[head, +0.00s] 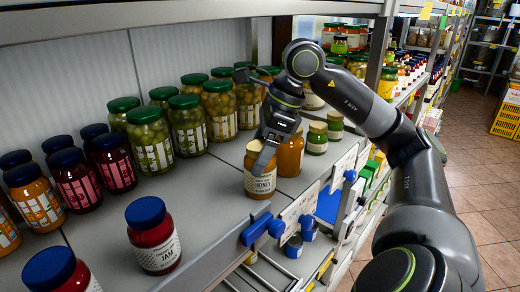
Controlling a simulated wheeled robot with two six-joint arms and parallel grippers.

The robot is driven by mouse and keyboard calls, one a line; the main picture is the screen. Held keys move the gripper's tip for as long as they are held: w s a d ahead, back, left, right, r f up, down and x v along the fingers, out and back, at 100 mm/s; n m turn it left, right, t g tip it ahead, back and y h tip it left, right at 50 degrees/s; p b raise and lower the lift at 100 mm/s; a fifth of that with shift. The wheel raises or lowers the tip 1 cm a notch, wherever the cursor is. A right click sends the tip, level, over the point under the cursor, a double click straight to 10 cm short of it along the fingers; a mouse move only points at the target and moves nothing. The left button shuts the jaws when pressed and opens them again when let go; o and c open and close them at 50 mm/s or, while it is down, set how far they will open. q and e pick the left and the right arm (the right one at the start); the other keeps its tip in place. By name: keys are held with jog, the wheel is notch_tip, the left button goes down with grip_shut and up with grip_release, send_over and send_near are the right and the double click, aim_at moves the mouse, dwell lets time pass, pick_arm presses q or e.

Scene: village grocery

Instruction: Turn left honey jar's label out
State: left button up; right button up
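The left honey jar (259,184) stands upright near the shelf's front edge. It has a gold lid and a cream label reading HONEY, which shows towards the camera. My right gripper (265,158) comes down from above at this jar, with a dark finger across its lid and upper side. Its other finger is not clear, so I cannot tell whether it grips the jar. A second honey-coloured jar (290,157) stands just behind and to the right, partly covered by the gripper. My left gripper is not in view.
Green-lidded olive jars (150,143) stand behind on the left. Dark-lidded jars (75,180) and a blue-lidded jam jar (153,238) are at the lower left. The shelf between jam and honey is clear. Price tags line the front edge.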

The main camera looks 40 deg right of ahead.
jog(key=shift+o, duration=0.6)
jog(key=b+v, duration=0.2)
jog(key=v, duration=0.3)
jog(key=shift+s+d, duration=0.1)
jog(key=shift+d, duration=0.1)
jog(key=s+d+b, duration=0.7)
jog(key=d+b, duration=0.1)
jog(key=b, duration=0.3)
jog(key=shift+s+d, duration=0.35)
